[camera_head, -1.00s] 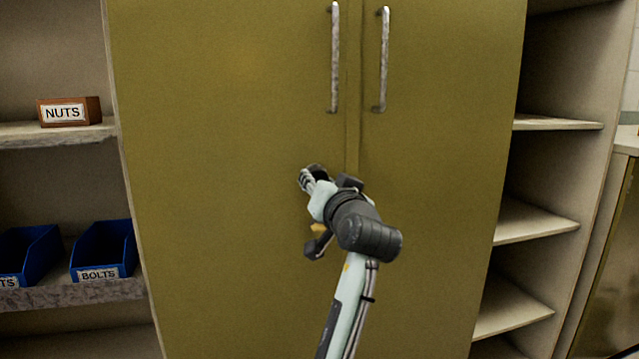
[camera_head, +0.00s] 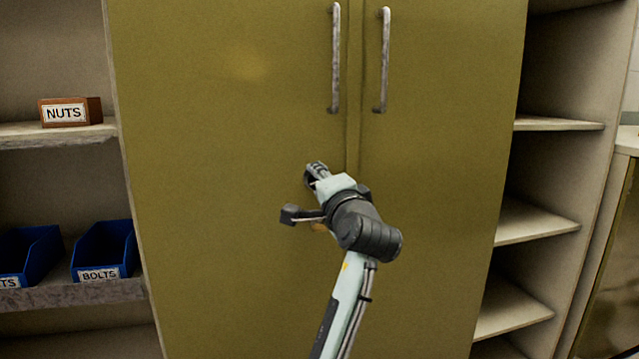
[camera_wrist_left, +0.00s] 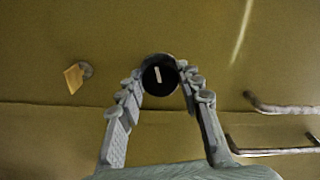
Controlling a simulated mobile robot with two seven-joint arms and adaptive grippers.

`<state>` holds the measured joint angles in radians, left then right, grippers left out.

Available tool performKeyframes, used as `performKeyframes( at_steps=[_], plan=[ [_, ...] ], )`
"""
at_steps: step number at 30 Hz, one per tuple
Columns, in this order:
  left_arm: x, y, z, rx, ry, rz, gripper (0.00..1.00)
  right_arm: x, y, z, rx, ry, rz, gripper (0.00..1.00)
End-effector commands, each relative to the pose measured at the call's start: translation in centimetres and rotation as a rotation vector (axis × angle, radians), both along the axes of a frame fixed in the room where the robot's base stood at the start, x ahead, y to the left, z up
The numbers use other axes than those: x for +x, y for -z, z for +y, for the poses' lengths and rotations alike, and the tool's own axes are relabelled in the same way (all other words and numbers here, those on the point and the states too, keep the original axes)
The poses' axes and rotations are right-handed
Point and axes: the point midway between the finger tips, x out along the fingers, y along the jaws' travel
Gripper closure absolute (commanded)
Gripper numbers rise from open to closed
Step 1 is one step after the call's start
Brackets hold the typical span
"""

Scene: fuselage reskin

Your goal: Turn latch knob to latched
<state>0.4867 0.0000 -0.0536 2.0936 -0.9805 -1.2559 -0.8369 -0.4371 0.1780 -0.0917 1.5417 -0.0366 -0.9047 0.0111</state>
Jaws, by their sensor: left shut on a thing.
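The latch knob (camera_wrist_left: 158,76) is a small round black knob with a white pointer line, on the olive cabinet door (camera_head: 220,150). In the left wrist view the line stands close to upright, leaning slightly. My left gripper (camera_head: 314,173) reaches the left door, just left of the door seam. In the left wrist view its two fingers (camera_wrist_left: 161,80) close around the knob, one on each side. In the head view the knob is hidden behind my gripper. My right gripper is in neither view.
Two upright metal handles (camera_head: 335,60) (camera_head: 382,60) sit above my gripper. A small yellowish tag (camera_wrist_left: 74,78) shows on the door in the wrist view. Open shelves flank the cabinet, with a nuts box (camera_head: 70,112) and a blue bolts bin (camera_head: 103,252) at left.

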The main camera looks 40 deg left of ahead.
Motion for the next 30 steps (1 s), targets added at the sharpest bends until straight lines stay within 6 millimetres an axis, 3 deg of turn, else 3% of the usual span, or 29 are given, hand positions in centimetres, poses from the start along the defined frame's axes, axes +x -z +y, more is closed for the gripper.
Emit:
performKeyframes(
  at_steps=[12,30],
  plan=[
    [-0.02,-0.05,0.04,0.149,-0.001,0.175,0.94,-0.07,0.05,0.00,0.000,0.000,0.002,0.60],
    [-0.01,-0.05,0.02,0.180,-0.001,0.211,0.94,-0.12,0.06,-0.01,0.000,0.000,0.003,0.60]
  ],
)
